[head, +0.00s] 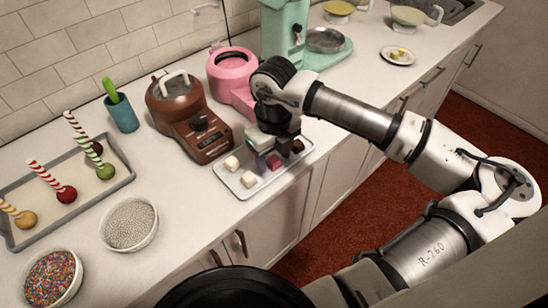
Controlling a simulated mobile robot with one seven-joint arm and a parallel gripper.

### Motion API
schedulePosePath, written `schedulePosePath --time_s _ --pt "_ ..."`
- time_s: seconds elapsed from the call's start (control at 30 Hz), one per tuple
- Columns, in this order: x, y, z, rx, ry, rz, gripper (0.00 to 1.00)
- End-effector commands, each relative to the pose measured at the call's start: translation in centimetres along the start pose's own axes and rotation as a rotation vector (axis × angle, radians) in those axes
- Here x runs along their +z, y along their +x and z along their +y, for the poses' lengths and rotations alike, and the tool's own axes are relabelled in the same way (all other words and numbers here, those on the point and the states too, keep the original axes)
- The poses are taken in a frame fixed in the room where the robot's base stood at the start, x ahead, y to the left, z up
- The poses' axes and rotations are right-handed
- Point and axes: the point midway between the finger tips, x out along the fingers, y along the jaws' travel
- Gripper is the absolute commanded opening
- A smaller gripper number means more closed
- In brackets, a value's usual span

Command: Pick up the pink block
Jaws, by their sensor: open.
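My gripper (271,149) is open and points down over the tray, right at the pink block. Its dark fingers hide part of the block's upper side. I cannot tell whether the fingers touch it or stand around it.
A brown machine (185,115) and a pink machine (232,78) stand close behind. Bowls and a cake-pop tray (18,242) are left.

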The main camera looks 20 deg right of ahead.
Motion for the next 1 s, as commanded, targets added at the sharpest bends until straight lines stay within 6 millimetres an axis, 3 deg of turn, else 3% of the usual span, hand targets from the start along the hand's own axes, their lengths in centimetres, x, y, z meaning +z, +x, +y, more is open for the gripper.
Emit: schedulePosePath --time_s 0.13,0.5,0.77,1.0 --pt "0.0 0.0 0.0 0.000 0.000 0.000 0.51" --pt "0.0 0.0 0.0 0.000 0.000 0.000 0.05" --pt "0.0 -0.3 -0.1 -0.002 0.001 0.000 0.05" --pt "0.0 -4.1 -0.1 -0.005 0.001 -0.001 0.05"
